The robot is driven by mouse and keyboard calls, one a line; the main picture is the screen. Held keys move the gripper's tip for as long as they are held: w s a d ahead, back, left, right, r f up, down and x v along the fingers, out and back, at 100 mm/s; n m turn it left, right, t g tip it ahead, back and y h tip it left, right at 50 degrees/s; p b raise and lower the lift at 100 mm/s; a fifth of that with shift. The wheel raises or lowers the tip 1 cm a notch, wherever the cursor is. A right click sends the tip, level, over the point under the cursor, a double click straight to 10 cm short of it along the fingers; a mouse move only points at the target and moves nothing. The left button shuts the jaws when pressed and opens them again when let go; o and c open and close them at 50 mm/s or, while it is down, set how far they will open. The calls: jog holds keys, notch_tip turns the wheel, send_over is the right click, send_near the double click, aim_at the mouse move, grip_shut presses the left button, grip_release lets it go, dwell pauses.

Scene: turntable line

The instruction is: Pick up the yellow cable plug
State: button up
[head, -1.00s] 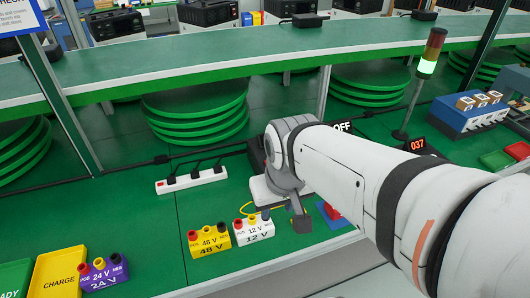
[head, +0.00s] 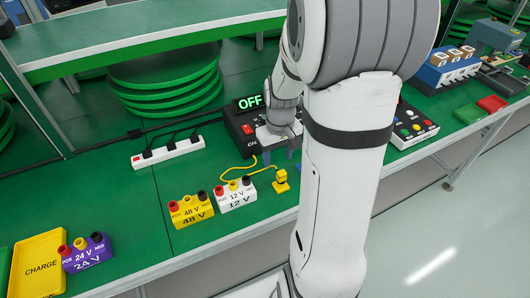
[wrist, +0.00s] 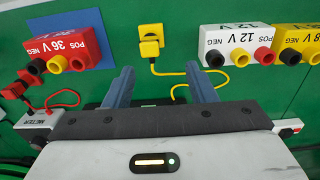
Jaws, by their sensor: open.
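The yellow cable plug (head: 281,184) stands on the green bench to the right of the white 12 V block (head: 235,197). It also shows in the wrist view (wrist: 151,46), at upper centre, beyond my fingertips. A yellow cable (head: 229,167) runs from the plug back toward the charger box (head: 243,131); in the wrist view it passes between my fingers. My gripper (head: 281,154) is open and empty in front of the charger box, behind the plug in the head view. Both fingers (wrist: 160,72) point toward the plug, apart from it.
The red 36 V block (wrist: 62,52) lies on a blue patch left of the plug in the wrist view, with a red meter lead (wrist: 62,96) nearby. The yellow 48 V block (head: 191,210) and white power strip (head: 167,152) are to the left.

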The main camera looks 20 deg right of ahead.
aim_at(282, 172)
jog(key=shift+w+d+f, duration=0.1)
jog(key=shift+d+f, duration=0.1)
jog(key=shift+f, duration=0.25)
jog(key=shift+w+d+f, duration=0.1)
jog(key=shift+d+f, duration=0.1)
jog(key=shift+f, duration=0.25)
jog(key=f, duration=0.7)
jog(key=shift+s+d, duration=0.15)
jog(key=shift+d, duration=0.25)
jog(key=c, duration=1)
jog(key=shift+o, duration=0.2)
notch_tip(282, 172, up, 10)
